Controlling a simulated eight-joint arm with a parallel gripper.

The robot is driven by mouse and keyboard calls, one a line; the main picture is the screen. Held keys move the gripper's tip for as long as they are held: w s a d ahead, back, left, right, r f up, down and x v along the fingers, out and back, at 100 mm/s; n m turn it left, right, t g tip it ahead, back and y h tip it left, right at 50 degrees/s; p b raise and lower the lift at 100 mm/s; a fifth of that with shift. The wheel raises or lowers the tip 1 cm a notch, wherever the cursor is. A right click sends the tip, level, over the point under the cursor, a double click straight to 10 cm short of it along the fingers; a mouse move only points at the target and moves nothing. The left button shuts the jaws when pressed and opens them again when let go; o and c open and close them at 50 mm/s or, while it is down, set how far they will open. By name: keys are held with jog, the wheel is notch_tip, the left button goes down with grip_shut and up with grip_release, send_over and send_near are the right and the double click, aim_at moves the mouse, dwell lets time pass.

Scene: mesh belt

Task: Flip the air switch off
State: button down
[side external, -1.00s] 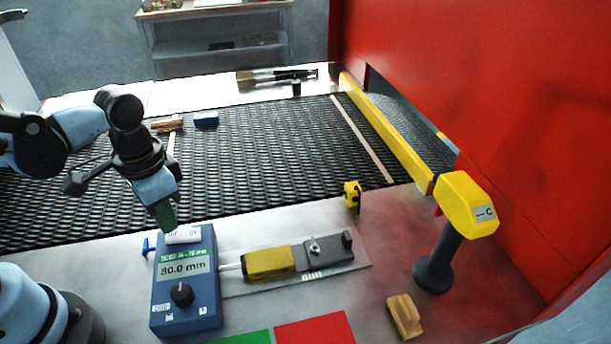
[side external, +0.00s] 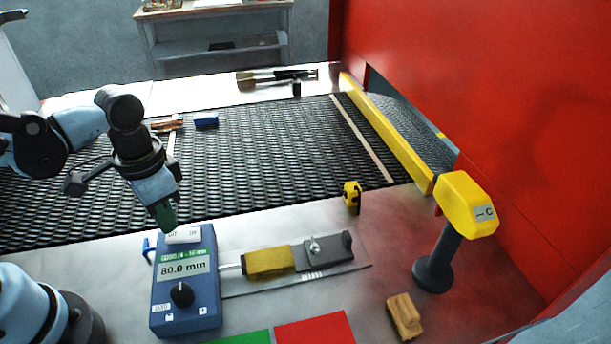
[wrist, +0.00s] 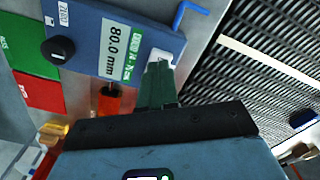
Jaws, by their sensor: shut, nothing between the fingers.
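A blue control box (side external: 185,308) stands on the steel table, with an 80.0 mm display, a black knob (side external: 182,294) and a white rocker switch (side external: 184,235) at its far end. The rocker's lettering is too small to read, so its position is unclear. My gripper (side external: 169,227) points down at the rocker's left part, with its green fingers shut and empty. In the wrist view, the fingertips (wrist: 159,72) overlap the white rocker (wrist: 164,56) and partly hide it; they appear to touch it.
A blue hook-shaped lever (side external: 147,250) sticks out beside the box. A yellow and grey cylinder unit (side external: 270,262) lies right of it. Green (side external: 243,338) and red (side external: 316,331) pads lie in front. A yellow-headed post (side external: 467,205) stands right. The mesh belt (side external: 270,150) runs behind.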

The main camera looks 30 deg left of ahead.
aim_at(173, 234)
jog(key=shift+f, duration=0.95)
dwell(0.6)
jog(key=shift+r, duration=3.5)
jog(key=shift+w+a+t, duration=0.15)
jog(key=shift+w+t, duration=0.1)
jog(key=shift+t, duration=0.05)
jog(key=w+a+n+t, duration=0.1)
jog(key=t, duration=0.1)
jog(key=w+a+r+n+t, duration=0.1)
jog(key=w+t, duration=0.1)
jog(key=w+a+n+t, duration=0.1)
jog(key=t, duration=0.1)
jog(key=shift+w+a+r+t, duration=0.2)
jog(key=shift+w+t, duration=0.1)
jog(key=shift+w, duration=0.1)
